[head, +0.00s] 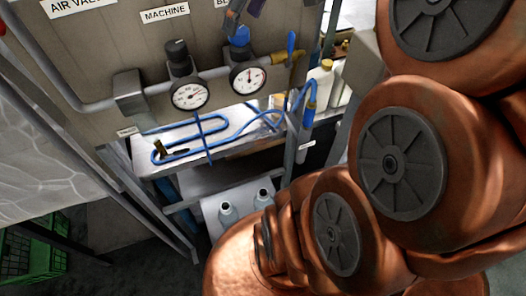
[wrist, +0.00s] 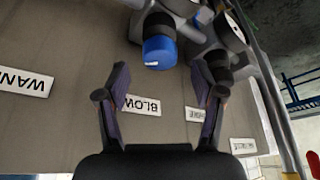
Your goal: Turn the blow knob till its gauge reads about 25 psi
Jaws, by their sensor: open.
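The blue blow knob (head: 240,36) sits on the pipe above its round white gauge (head: 248,77). The gauge's needle is too small to read for a value. In the wrist view the blue knob (wrist: 160,52) lies ahead of my gripper (wrist: 163,72), in line with the gap between its spread fingers. My gripper is open and empty. In the head view my gripper (head: 240,14) shows at the top edge, just above the blue knob. I cannot tell whether a finger touches it. The BLOW label (wrist: 141,105) shows upside down between the fingers.
A black knob (head: 178,58) with a second gauge (head: 190,95) stands to the left on the same pipe. In the wrist view this black knob (wrist: 219,66) is close to the right finger. A blue-handled brass valve (head: 291,50) is right of the blow gauge.

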